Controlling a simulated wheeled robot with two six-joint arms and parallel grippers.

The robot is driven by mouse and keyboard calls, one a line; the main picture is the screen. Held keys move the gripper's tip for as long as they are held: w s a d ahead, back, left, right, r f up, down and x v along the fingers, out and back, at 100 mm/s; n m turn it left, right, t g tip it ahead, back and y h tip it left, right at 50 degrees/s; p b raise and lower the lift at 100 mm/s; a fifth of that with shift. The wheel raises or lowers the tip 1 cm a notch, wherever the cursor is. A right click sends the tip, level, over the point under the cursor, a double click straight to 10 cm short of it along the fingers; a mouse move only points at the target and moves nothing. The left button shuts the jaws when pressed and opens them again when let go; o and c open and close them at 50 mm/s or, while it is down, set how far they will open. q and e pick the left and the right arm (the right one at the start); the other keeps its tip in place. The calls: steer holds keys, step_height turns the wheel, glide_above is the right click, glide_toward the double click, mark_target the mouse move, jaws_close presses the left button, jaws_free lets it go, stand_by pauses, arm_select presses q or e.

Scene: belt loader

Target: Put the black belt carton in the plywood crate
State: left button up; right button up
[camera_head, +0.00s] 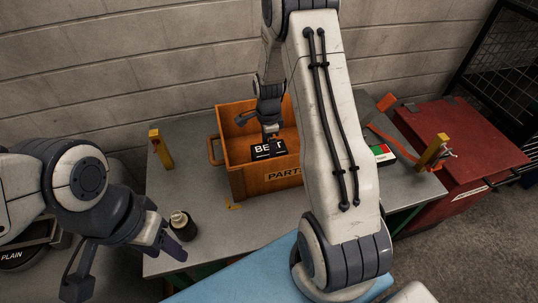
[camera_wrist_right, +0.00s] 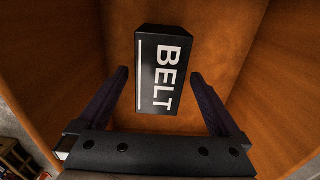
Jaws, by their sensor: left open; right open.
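The black belt carton (camera_head: 261,153), marked BELT in white, is inside the orange-brown plywood crate (camera_head: 267,182). It also shows in the right wrist view (camera_wrist_right: 158,75), surrounded by the crate's wooden walls (camera_wrist_right: 75,60). My right gripper (camera_head: 270,138) reaches down into the crate at the carton. Its fingers (camera_wrist_right: 162,90) are open, one on each side of the carton's near end, with a gap on both sides. The carton's underside is hidden. My left gripper (camera_head: 126,266) is open and empty at the lower left, away from the crate.
A dark bottle (camera_head: 182,225) stands on the grey table (camera_head: 205,235) close to my left gripper. Yellow posts (camera_head: 161,150) stand near the table's ends. A red cabinet (camera_head: 465,150) is at the right. A box with red, white and green (camera_head: 381,152) lies right of my right arm.

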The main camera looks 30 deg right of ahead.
step_height(320, 180, up, 7)
steer(key=shift+r, duration=0.1)
steer(key=shift+a+r, duration=0.1)
steer(key=shift+a, duration=0.2)
steer(key=s+a+r+n, duration=0.45)
steer(key=a+n, duration=0.25)
steer(key=a, duration=0.2)
steer(key=s+a+r+n, duration=0.45)
steer(key=a+n, duration=0.25)
steer(key=a, duration=0.2)
steer(key=s+a+r+n, duration=0.1)
steer(key=s+a+n, duration=0.1)
steer(key=s+n, duration=0.5)
steer(key=s+a+n+y, duration=0.1)
steer(key=s+a+n, duration=0.2)
steer(key=s+n, duration=0.4)
steer(key=shift+s+a+r, duration=0.35)
steer(key=shift+s+r, duration=0.05)
steer(key=shift+s, duration=0.85)
